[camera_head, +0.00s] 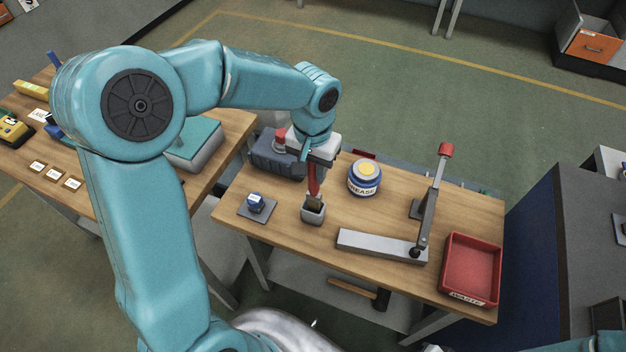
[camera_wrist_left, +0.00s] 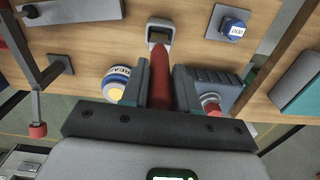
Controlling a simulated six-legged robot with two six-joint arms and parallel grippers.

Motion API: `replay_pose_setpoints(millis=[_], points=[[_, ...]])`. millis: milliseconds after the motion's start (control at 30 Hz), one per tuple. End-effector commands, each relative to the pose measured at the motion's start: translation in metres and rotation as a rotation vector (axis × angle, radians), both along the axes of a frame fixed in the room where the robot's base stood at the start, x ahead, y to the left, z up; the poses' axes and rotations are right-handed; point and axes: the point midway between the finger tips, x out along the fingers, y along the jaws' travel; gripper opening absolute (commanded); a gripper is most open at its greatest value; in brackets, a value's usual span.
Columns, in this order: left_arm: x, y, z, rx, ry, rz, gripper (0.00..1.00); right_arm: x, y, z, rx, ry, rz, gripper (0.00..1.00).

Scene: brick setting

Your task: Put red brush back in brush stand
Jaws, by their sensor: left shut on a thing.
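The red brush (camera_head: 314,182) hangs roughly upright from my left gripper (camera_head: 313,163). Its dark lower end is at the mouth of the small grey brush stand (camera_head: 313,215) near the table's front edge; I cannot tell how deep it sits. In the left wrist view, my left gripper (camera_wrist_left: 160,85) is shut on the red handle (camera_wrist_left: 161,92), with a finger on each side. The handle points to the square brush stand (camera_wrist_left: 160,23). My right gripper is not in view.
A grease jar (camera_head: 364,178) stands right of the stand, and a blue-topped item (camera_head: 257,203) on a grey plate stands left. A dark toolbox (camera_head: 277,158) is behind. A lever device (camera_head: 383,245) and red waste tray (camera_head: 471,270) occupy the right side.

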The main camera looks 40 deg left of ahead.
Motion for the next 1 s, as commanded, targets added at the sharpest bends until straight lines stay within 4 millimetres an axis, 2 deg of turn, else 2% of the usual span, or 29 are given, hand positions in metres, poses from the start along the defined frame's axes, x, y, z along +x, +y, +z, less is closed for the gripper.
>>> replay_pose_setpoints(millis=[300, 733, 767, 800, 833, 1000], points=[[-0.001, 0.000, -0.042, 0.000, 0.002, 0.003, 0.00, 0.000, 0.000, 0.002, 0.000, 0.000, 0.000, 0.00], [0.000, 0.000, -0.050, -0.001, 0.000, 0.002, 0.00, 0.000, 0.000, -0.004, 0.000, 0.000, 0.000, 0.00], [0.000, 0.000, -0.048, 0.000, 0.000, 0.002, 0.39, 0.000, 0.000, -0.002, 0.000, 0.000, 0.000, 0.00], [0.000, 0.000, -0.048, 0.000, 0.000, 0.002, 0.52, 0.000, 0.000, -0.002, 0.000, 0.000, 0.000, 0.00], [0.000, 0.000, -0.048, 0.000, 0.000, 0.002, 0.55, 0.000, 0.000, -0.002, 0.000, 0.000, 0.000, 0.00], [0.000, 0.000, -0.048, 0.000, 0.000, 0.002, 0.55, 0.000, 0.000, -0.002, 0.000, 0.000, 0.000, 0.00]])
